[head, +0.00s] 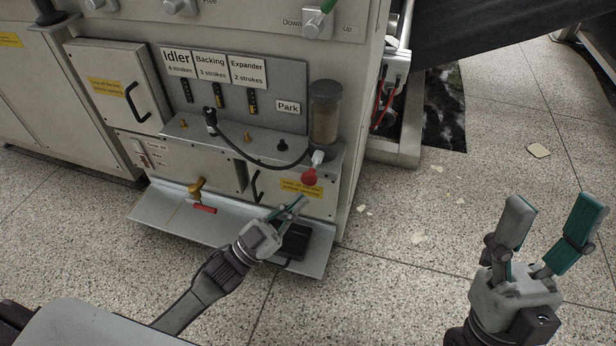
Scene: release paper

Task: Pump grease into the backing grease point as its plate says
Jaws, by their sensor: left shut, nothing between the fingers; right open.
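The Backing plate (210,66) reads "3 strokes" and hangs between the Idler plate (175,61) and the Expander plate (246,70). The black hose coupler (209,115) stands upright on the ledge below the Backing plate and appears to cover its grease point. Its hose (250,147) curves right to the grease pump, which has a brown-filled clear reservoir (323,120) and a red-knobbed lever (309,177). My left gripper (299,202) is shut and empty, just below the red knob, apparently apart from it. My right gripper (555,215) is open and empty over the floor.
Brass fittings show left (183,123) and right (247,138) of the coupler; a dark park post (282,146) stands further right. The lower shelf (160,213) juts out under my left gripper, with a black box (293,240). Right floor is mostly clear.

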